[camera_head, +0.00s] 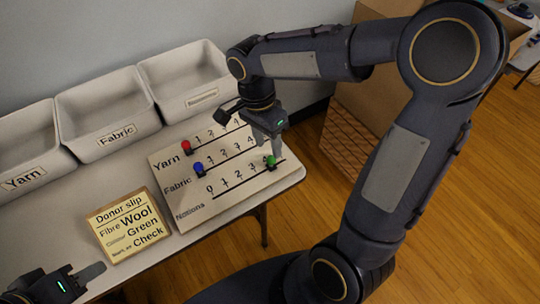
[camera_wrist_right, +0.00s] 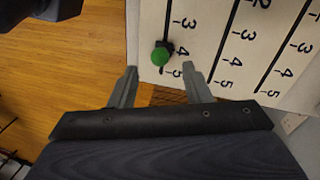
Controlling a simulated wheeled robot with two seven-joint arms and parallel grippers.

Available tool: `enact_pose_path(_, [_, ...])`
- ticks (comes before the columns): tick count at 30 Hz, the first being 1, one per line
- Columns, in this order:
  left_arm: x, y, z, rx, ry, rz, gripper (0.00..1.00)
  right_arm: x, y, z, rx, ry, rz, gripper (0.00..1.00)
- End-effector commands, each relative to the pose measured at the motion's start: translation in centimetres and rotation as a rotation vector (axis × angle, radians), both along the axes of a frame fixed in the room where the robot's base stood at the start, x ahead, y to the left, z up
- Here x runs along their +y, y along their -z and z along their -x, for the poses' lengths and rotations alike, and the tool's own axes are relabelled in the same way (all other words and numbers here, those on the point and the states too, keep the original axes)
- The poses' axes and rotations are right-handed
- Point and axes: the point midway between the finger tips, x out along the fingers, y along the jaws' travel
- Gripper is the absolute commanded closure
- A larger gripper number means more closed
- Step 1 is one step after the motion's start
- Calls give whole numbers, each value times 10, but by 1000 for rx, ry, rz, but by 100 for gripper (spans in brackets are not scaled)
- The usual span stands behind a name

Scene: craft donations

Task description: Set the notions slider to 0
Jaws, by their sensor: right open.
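The white slider board (camera_head: 228,205) lies on the table with Yarn, Fabric and Notions rows. The green notions knob (camera_head: 271,161) sits near the high end of its track, around the 4; its exact mark is unclear. It also shows in the right wrist view (camera_wrist_right: 160,56), just beyond my open fingers. My right gripper (camera_head: 270,143) is open and empty (camera_wrist_right: 160,82), close to the green knob; the knob is not between the fingertips. My left gripper (camera_head: 88,275) is at the lower left; its opening is unclear.
The red yarn knob (camera_head: 186,147) and blue fabric knob (camera_head: 198,168) sit at the left ends of their tracks. A donor slip (camera_head: 128,222) lies left of the board. Fabric (camera_head: 112,118) and Yarn (camera_head: 27,150) bins stand behind. A wicker basket (camera_head: 350,145) is on the floor.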

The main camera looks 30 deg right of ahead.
Motion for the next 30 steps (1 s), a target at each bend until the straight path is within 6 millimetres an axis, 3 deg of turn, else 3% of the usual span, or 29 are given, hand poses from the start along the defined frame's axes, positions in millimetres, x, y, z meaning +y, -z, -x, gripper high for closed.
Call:
enact_pose_path(3, [0, 5, 0, 0, 0, 0, 64, -1, 21, 5, 4, -1, 1, 56])
enact_pose_path(7, [0, 8, 0, 0, 0, 0, 64, -2, 35, 7, 2, -1, -1, 56])
enact_pose_path(18, [0, 8, 0, 0, 0, 0, 64, -2, 41, 8, -1, -1, -1, 56])
enact_pose_path(28, [0, 8, 0, 0, 0, 0, 64, -2, 41, 8, -1, -2, -2, 98])
enact_pose_path(30, [0, 8, 0, 0, 0, 0, 64, -2, 41, 8, -1, -2, -2, 100])
